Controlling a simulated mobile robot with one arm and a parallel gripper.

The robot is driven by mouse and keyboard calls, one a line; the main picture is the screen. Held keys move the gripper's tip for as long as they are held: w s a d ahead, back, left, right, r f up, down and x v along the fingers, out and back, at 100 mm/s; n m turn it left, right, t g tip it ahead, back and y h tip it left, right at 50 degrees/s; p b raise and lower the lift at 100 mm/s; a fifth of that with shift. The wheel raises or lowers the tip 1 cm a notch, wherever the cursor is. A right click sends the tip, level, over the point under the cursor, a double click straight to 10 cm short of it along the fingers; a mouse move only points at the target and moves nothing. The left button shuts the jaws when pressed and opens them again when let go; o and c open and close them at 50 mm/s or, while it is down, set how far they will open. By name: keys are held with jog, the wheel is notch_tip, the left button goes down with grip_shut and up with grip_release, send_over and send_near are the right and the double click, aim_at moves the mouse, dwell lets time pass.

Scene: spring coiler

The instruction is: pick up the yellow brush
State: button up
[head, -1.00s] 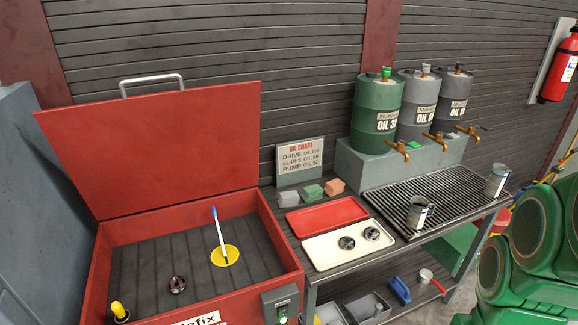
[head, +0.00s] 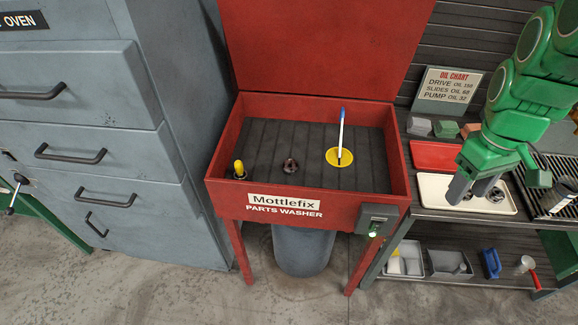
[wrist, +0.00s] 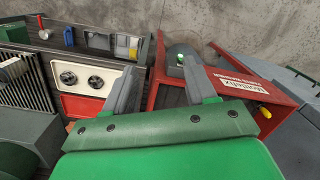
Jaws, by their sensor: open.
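A small upright yellow-topped piece (head: 239,169), which looks like the yellow brush, stands in the front left corner of the red parts washer (head: 225,199). Its yellow end also shows in the wrist view (wrist: 265,112), at the right. A white and blue stick (head: 341,135) stands on a flat yellow disc (head: 346,160) further right in the washer. My gripper (head: 470,190) is right of the washer, in front of the cream tray in the head view. In the wrist view my gripper (wrist: 158,68) is open and empty, its fingers wide apart, away from the yellow piece.
A dark round part (head: 290,166) sits between the yellow piece and the disc. The washer's raised lid (head: 320,45) stands behind, and a grey cabinet (head: 100,150) is close on the left. A bench with a red tray (head: 433,154) and cream tray (head: 431,188) is on the right.

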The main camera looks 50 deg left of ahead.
jog(key=a+f+n, duration=0.3)
jog(key=a+n, duration=0.2)
jog(key=a, duration=1)
jog(key=n, duration=1.4)
send_over(238, 162)
jog(key=shift+t+y, duration=0.3)
jog(key=shift+y, duration=0.1)
jog(key=f, duration=1.3)
jog(key=shift+w, duration=0.25)
jog(key=shift+s+a, duration=0.15)
jog(key=shift+s, duration=0.05)
jog(key=shift+f, duration=3.9)
jog(key=shift+c, duration=0.5)
